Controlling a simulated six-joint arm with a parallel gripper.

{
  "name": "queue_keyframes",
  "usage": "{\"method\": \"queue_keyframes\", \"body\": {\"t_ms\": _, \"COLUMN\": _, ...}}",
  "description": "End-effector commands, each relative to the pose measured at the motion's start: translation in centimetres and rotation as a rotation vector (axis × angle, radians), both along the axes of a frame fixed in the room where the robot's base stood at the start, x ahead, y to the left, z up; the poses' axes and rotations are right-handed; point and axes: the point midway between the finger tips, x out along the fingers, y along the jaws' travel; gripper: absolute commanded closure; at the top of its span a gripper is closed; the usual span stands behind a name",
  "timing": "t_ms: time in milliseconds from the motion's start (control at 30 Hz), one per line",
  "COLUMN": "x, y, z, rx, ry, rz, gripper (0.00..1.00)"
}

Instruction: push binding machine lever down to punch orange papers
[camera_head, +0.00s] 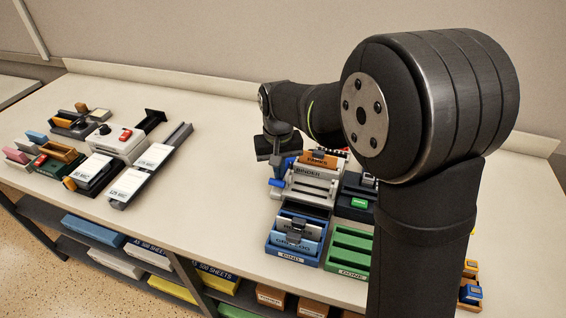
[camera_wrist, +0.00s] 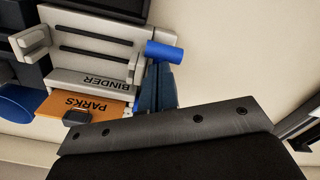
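The cream binding machine (camera_head: 313,186), marked BINDER, stands on the table left of my arm's column in the head view. It also shows upside down at upper left in the wrist view (camera_wrist: 95,62). The orange papers (camera_wrist: 85,108), marked PARKS, are at the machine's edge. My gripper (camera_head: 277,150) is low beside the lever.
A blue tray (camera_head: 293,256) with cards and an empty green slotted tray (camera_head: 349,250) stand in front of the machine. A dark unit (camera_head: 356,198) stands to its right. Stationery and a white device (camera_head: 120,142) are at left; the table between is clear.

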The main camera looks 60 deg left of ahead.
Motion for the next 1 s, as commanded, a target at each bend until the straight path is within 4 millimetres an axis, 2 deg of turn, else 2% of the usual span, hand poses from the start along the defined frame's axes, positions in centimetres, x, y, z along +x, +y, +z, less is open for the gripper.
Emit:
{"method": "queue_keyframes", "body": {"t_ms": 200, "x": 0.0, "y": 0.0, "z": -1.2, "rx": -0.002, "ry": 0.000, "rz": 0.000, "gripper": 1.00}}
{"method": "queue_keyframes", "body": {"t_ms": 467, "x": 0.0, "y": 0.0, "z": -0.9, "rx": 0.000, "ry": 0.000, "rz": 0.000, "gripper": 1.00}}
{"method": "queue_keyframes", "body": {"t_ms": 1000, "x": 0.0, "y": 0.0, "z": 3.9, "rx": 0.002, "ry": -0.001, "rz": 0.000, "gripper": 1.00}}
